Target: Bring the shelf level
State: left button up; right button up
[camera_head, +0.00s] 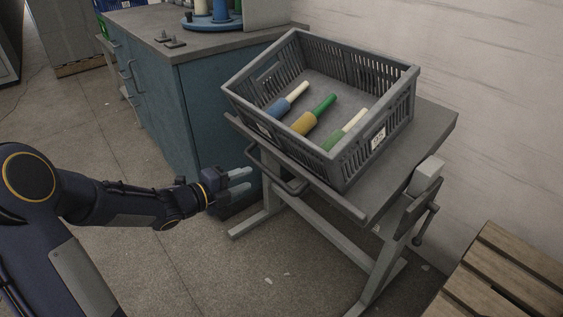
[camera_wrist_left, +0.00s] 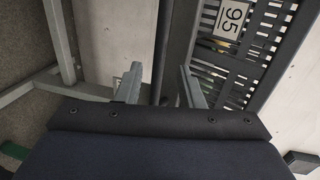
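The shelf (camera_head: 437,128) is a grey board on a metal stand, and it slopes down toward its front lip (camera_head: 335,194). A grey slatted crate (camera_head: 268,62) sits on it against the lip and tilts with it. A U-shaped grey handle (camera_head: 288,184) sticks out below the front edge. My left gripper (camera_head: 250,178) is open and empty, just left of the handle and apart from it in the head view. In the left wrist view its fingers (camera_wrist_left: 160,70) are spread, with a dark bar between them in the picture; whether they are around it I cannot tell. My right gripper is out of view.
Several bobbins (camera_head: 302,124) lie in the crate. A crank lever (camera_head: 427,222) and a pale block (camera_head: 427,174) are at the shelf's right side. A blue cabinet (camera_head: 215,110) stands behind my left gripper, a wooden pallet (camera_head: 505,275) at lower right. Floor at front is mostly clear.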

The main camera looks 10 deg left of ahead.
aim_at(268, 169)
pick_arm(q)
jog(key=shift+m+h, duration=0.3)
jog(key=b+x, duration=0.2)
jog(key=x, duration=0.6)
jog(key=shift+d+f, duration=0.15)
jog(key=shift+d, duration=0.1)
